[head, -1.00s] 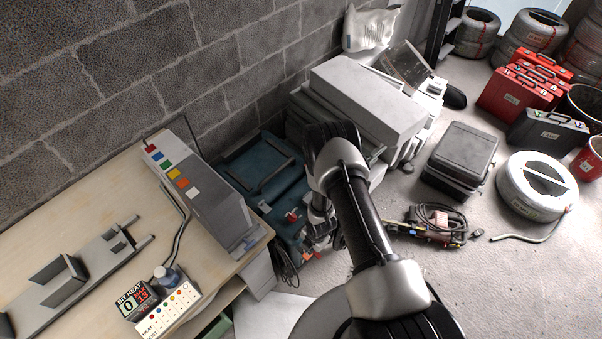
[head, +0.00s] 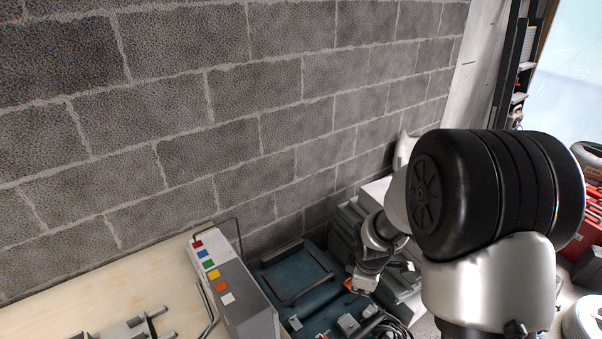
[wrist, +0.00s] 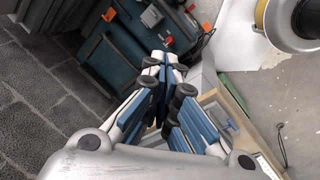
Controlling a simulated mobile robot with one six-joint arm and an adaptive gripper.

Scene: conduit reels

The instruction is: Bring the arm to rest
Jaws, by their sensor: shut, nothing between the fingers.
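My arm crosses the right half of the head view, with its large black and white joint (head: 490,190) close to the camera. My gripper (head: 362,287) hangs small beyond it, pointing down over or near the teal case by the wall. In the wrist view my gripper (wrist: 166,62) has its blue-padded fingers drawn together at the tips, with nothing between them. It looks clear of the things below, though its exact height is hard to tell.
The teal case (head: 290,262) stands beside the wooden bench (head: 130,285), which carries a grey box with coloured squares (head: 232,290). The block wall (head: 230,120) runs behind. White boxes stand beyond my gripper. Red cases (head: 588,228) are at the far right.

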